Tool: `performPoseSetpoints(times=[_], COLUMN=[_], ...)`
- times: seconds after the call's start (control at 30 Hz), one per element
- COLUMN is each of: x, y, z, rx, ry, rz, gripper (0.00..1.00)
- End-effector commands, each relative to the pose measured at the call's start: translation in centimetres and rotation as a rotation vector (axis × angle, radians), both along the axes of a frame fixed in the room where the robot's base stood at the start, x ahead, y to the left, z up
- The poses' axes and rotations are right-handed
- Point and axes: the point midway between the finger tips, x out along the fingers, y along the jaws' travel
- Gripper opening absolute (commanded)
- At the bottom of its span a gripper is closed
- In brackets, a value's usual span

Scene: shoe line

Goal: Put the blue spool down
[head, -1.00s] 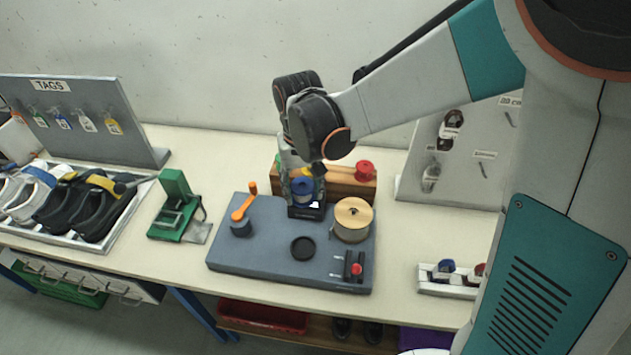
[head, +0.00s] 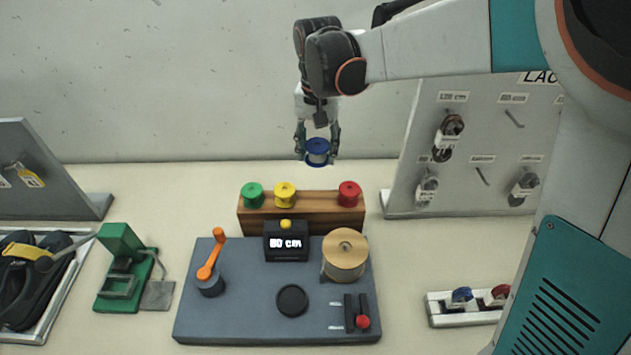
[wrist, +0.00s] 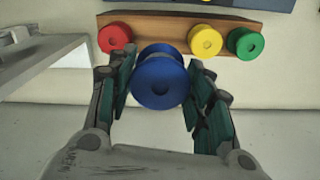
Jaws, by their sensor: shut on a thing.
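The blue spool (head: 318,151) is held between the fingers of my gripper (head: 318,140) in the head view, raised above the wooden spool rack (head: 300,224). In the wrist view the blue spool (wrist: 160,78) sits between the two fingers of my gripper (wrist: 160,88). The rack carries a green spool (head: 252,194), a yellow spool (head: 285,194) and a red spool (head: 349,193). A bare stretch of rack lies between yellow and red, roughly below the blue spool in the head view.
A grey board (head: 240,318) in front of the rack carries an orange crank (head: 211,257), a display reading 80 cm (head: 287,241), a large tan spool (head: 345,257) and a black round dish (head: 292,300). A lace panel (head: 462,145) stands at right, a green device (head: 124,270) at left.

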Motion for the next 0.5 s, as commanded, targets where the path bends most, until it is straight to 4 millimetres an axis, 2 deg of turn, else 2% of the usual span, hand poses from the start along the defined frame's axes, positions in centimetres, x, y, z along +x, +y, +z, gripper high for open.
performPoseSetpoints(times=[0.03,0.3,0.5], x=[0.1,0.1,0.0], y=[0.0,0.0,0.0], z=[-1.6,-7.9,-10.2], rx=[0.0,0.0,0.0], ry=[0.0,0.0,0.0], rz=[0.0,0.001,0.001], gripper=[0.19,0.19,0.19])
